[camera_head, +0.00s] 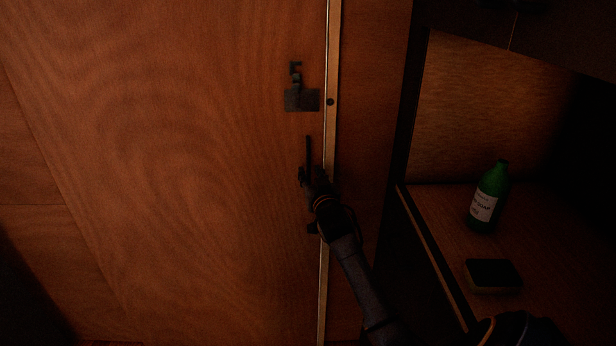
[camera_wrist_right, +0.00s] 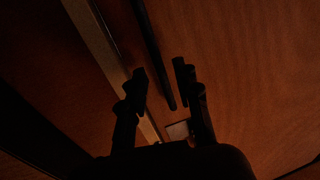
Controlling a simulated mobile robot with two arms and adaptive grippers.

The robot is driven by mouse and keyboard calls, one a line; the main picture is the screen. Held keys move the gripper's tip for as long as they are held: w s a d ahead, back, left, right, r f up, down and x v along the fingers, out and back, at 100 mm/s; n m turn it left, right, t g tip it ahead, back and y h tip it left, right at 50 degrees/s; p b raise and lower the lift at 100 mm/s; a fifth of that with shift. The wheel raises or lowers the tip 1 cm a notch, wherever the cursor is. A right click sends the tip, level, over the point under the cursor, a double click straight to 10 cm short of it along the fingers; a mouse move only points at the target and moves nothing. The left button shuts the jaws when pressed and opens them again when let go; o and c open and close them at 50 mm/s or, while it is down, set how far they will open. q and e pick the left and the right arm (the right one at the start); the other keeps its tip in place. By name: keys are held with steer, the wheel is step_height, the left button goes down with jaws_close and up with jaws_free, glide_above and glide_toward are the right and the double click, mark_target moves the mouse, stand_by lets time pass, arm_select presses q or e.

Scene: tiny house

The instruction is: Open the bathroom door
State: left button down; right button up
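The wooden door (camera_head: 190,150) fills the left and middle of the head view. It looks shut against the pale vertical strip (camera_head: 332,60) at its right edge, though a slight gap is hard to judge. A dark, slim upright bar handle (camera_head: 308,150) is on the door near that edge. My right gripper (camera_head: 306,176) is at the handle's lower part. In the right wrist view the gripper (camera_wrist_right: 161,75) has its fingers apart, with the bar (camera_wrist_right: 153,50) running between them. I cannot tell whether either finger touches it. My left gripper is not in view.
A dark metal latch plate (camera_head: 301,100) sits above the handle. To the right, a wooden counter (camera_head: 440,215) holds a green bottle (camera_head: 487,200) and a dark-topped sponge-like block (camera_head: 492,275). A dark upright edge separates the counter from the door frame. The lighting is dim.

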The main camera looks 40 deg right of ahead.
mark_target(309, 169)
steer(key=shift+b+x, duration=0.6)
steer(key=shift+x, duration=1.15)
jaws_close()
